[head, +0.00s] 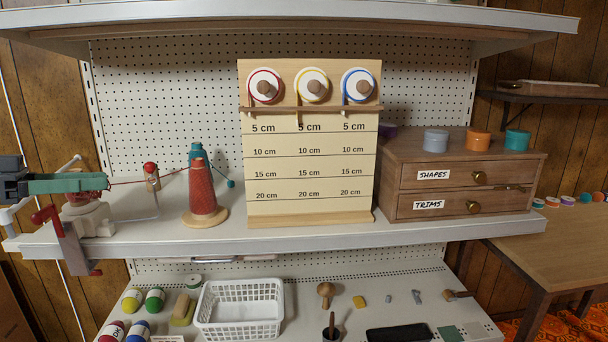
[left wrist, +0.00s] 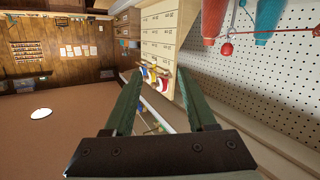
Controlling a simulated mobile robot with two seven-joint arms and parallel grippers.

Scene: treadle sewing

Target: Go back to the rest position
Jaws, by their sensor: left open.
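My left gripper (head: 105,183) comes in from the left in the head view, above the left end of the white shelf. Its green fingers hide part of a clamped winder (head: 85,217) with a red handle. In the left wrist view the two green fingers (left wrist: 160,75) stand apart with nothing held between them. The measuring board with ribbon spools (left wrist: 148,48) shows beyond the fingertips, some way off. My right gripper is in neither view.
A red thread cone (head: 202,195) and a teal one (head: 196,152) stand right of the winder, by a red-topped post (head: 151,175). The measuring board (head: 308,215) and a wooden drawer box (head: 455,175) fill the shelf's middle and right. A white basket (head: 240,288) sits below.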

